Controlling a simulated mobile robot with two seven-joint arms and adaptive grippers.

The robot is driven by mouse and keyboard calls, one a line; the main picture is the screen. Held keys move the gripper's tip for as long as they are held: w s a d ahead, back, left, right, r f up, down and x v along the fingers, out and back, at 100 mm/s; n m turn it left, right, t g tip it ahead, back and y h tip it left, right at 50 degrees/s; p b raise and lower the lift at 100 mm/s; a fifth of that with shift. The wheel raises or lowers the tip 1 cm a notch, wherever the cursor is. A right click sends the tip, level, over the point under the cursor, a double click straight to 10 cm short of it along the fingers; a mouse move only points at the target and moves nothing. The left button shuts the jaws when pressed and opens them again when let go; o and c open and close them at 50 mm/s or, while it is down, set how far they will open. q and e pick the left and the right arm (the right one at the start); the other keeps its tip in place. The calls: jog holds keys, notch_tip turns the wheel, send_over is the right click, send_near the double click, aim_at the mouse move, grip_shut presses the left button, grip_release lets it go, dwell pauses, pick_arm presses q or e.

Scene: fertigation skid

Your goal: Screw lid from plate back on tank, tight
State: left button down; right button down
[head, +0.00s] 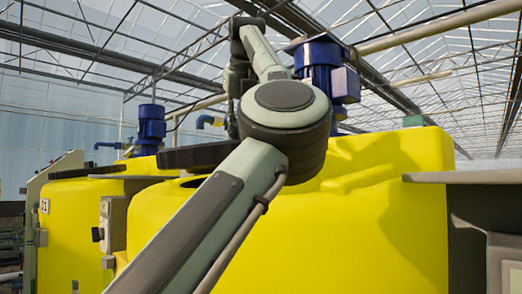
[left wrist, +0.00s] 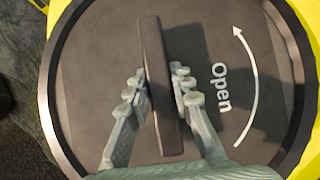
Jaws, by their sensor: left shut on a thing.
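The lid is a dark round disc with a raised bar, the word "Open" and a white curved arrow; it fills most of the left wrist view (left wrist: 230,60). My left gripper (left wrist: 157,82) has its fingers on both sides of the bar and is shut on it. In the head view the lid shows nearly edge-on as a dark slab (head: 195,157) above the yellow tank (head: 345,235). My right gripper is not in view.
A blue motor (head: 318,65) stands behind my arm. A second yellow tank (head: 75,225) with a blue motor (head: 151,124) is at the left. A grey box (head: 112,222) stands between the tanks. A grey ledge (head: 450,177) is at the right.

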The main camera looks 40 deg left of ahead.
pick_arm(q)
jog(key=shift+s+m, duration=0.15)
jog(key=shift+m, duration=0.15)
jog(key=shift+f+b, duration=0.35)
jog(key=shift+b, duration=0.05)
jog(key=shift+f, duration=0.15)
dwell(0.3)
dwell(1.1)
jog(key=shift+w+d+f+b, duration=0.15)
jog(key=shift+f+b, duration=0.3)
jog(key=shift+f, duration=0.5)
jog(key=shift+w+f, duration=0.15)
jog(key=shift+f, duration=0.05)
dwell(0.5)
jog(key=shift+p, duration=0.3)
dwell(0.3)
